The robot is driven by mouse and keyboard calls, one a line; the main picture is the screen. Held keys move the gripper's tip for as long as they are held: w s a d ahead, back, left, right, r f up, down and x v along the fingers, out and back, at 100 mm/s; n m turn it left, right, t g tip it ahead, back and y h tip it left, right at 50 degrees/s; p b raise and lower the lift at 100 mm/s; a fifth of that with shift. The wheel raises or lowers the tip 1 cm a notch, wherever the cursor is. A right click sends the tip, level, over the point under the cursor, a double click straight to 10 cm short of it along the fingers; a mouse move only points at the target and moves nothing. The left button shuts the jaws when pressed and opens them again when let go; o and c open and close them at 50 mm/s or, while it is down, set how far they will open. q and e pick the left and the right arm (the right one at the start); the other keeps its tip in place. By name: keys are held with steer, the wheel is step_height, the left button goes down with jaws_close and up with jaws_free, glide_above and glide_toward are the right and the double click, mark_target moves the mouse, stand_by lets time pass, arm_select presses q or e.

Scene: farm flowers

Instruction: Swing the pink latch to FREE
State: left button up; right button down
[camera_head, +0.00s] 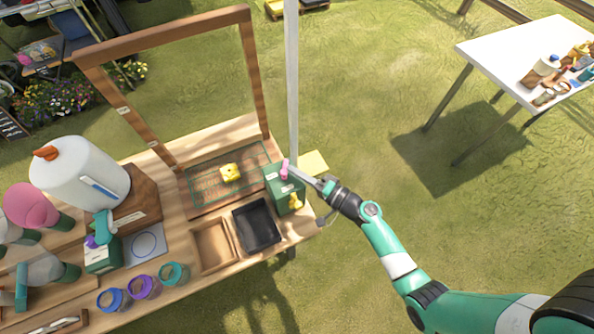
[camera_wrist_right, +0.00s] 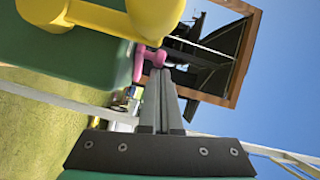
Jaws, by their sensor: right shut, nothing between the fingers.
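The pink latch (camera_head: 284,169) is on the top of a green box (camera_head: 284,190) at the right end of the wooden bench. In the right wrist view the pink latch (camera_wrist_right: 150,57) lies just beyond my fingertips, at the edge of the green box (camera_wrist_right: 85,45). My right gripper (camera_head: 292,170) is shut and empty, with its tip at or very near the latch; I cannot tell whether they touch. A yellow knob (camera_head: 296,201) is on the box's front, and it looms large in the wrist view. The FREE marking is not readable. My left gripper is not in view.
A black tray (camera_head: 256,225) and a wooden tray (camera_head: 213,245) stand left of the box. A tall pale post (camera_head: 291,80) rises behind it.

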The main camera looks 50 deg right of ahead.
mark_target(280, 181)
steer(key=shift+w+a+b, duration=0.15)
steer(key=shift+a+b, duration=0.15)
steer(key=shift+w+a+f+b, duration=0.1)
steer(key=shift+w+a+b, duration=0.25)
steer(key=shift+a+b, duration=0.35)
steer(key=shift+w+a+b, duration=0.65)
steer(key=shift+w+a, duration=0.1)
steer(key=shift+w, duration=0.3)
